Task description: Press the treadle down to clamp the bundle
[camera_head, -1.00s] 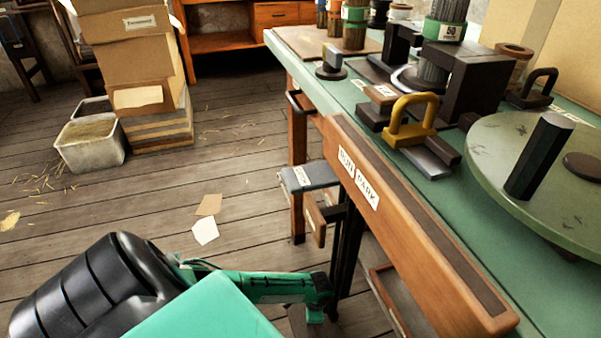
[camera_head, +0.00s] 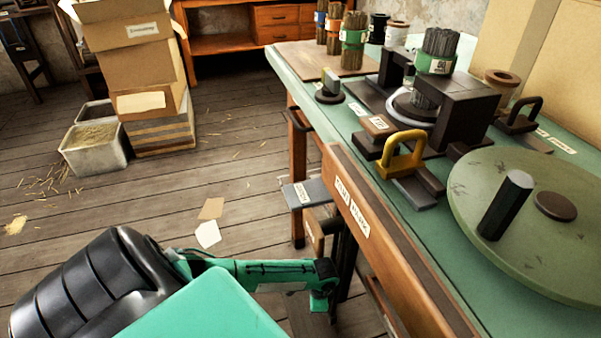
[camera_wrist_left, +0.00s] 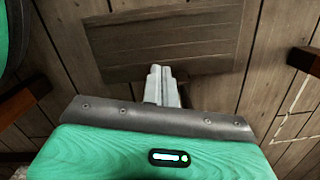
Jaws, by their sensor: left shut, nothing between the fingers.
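The treadle appears to be the dark wooden board (camera_wrist_left: 165,45) low over the floor in the left wrist view. My left gripper (camera_wrist_left: 160,72) shows there as pale grey fingers, shut and empty, in front of the board. I cannot tell whether they touch it. In the head view my green left arm reaches down beside the bench, and its fingertips are hidden. The bundle (camera_head: 438,48), dark rods with a green labelled band, stands upright in the dark press frame (camera_head: 473,95) on the bench. My right gripper is not in view.
The green bench (camera_head: 440,228) with a wooden front rail (camera_head: 390,225) runs along the right. A yellow handle (camera_head: 402,152) and a round green wheel (camera_head: 535,220) are on it. Grey bracket (camera_head: 309,192) juts out at the bench's side. Cartons and bins stand far left; floor between is open.

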